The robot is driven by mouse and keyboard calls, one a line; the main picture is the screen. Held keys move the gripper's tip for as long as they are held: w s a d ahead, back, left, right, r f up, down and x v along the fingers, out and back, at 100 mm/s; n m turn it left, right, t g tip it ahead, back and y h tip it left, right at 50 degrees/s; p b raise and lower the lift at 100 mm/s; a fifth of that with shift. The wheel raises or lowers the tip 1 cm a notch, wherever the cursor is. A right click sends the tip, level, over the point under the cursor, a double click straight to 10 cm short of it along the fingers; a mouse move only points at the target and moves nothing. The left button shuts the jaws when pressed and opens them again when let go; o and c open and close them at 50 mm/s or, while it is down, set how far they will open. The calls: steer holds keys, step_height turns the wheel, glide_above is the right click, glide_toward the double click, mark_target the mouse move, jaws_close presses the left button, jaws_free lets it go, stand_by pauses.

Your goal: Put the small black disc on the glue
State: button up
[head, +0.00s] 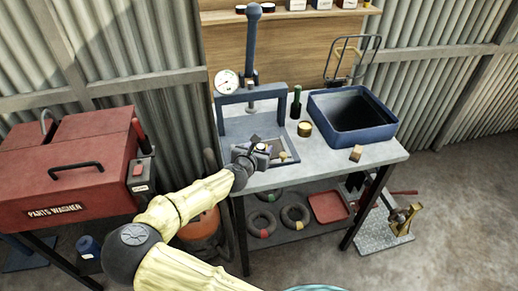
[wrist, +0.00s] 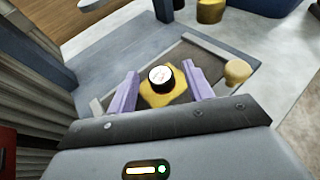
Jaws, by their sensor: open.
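The small black disc (wrist: 160,78) has a pale, marked top and a dark side. In the wrist view it appears to sit on a yellow patch or pad (wrist: 165,99), which may be the glue. My gripper (wrist: 160,73) is open, with one purple finger on each side of the disc and a visible gap to both. In the head view my gripper (head: 258,153) is over the press bed on the bench, and a pale top, probably the disc's, shows at its end. The underside of the disc is hidden.
A tan knob (wrist: 237,72) stands right of the gripper. The blue press frame (head: 252,98) rises behind. A brass tin (head: 305,129), green bottle (head: 296,103), blue basin (head: 352,112) and small tan block (head: 356,154) stand on the bench (head: 325,160). The bench's front right is mostly clear.

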steer(key=v, duration=1.2)
steer(key=shift+r, duration=0.1)
steer(key=shift+s, duration=0.1)
stand_by(0.8)
